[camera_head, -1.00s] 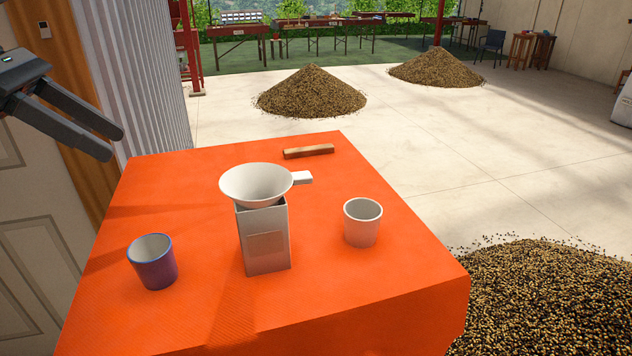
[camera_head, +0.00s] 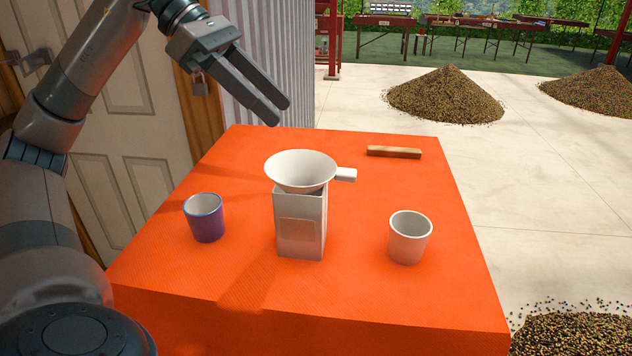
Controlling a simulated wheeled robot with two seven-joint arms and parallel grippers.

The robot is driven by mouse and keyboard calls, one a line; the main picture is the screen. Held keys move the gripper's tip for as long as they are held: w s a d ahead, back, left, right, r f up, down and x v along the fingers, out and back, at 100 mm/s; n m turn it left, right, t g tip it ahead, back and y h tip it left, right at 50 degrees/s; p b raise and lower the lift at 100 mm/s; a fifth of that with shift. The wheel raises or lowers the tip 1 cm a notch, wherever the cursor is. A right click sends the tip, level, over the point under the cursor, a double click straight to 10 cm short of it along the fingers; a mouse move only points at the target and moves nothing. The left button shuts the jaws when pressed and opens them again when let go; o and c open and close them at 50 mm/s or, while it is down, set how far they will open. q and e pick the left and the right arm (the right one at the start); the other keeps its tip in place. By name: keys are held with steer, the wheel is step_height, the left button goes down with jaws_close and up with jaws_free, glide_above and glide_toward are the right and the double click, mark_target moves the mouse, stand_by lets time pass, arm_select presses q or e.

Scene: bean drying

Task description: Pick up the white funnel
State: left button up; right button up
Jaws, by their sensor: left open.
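The white funnel (camera_head: 300,171) sits upright in the open top of a grey-white square canister (camera_head: 301,225) on the orange-covered table (camera_head: 360,290). Its short handle points right, and its spout is hidden inside the canister. My left gripper (camera_head: 281,111) is open and empty. It is above the table's far left part, up and slightly left of the funnel in the picture and apart from it. My right gripper is not in view.
A purple cup (camera_head: 207,222) stands left of the canister and a white cup (camera_head: 408,242) stands right of it. A wooden block (camera_head: 394,152) lies near the far right edge. Bean piles (camera_head: 446,95) lie on the floor beyond. A door is at the left.

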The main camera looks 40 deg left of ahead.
arm_select(q)
steer(key=p, duration=0.2)
glide_toward(344, 173)
steer(key=x, duration=0.4)
steer(key=shift+w+d+f, duration=0.1)
steer(key=shift+d, duration=0.1)
steer(key=shift+w+d+f, duration=0.15)
steer(key=shift+f, duration=0.15)
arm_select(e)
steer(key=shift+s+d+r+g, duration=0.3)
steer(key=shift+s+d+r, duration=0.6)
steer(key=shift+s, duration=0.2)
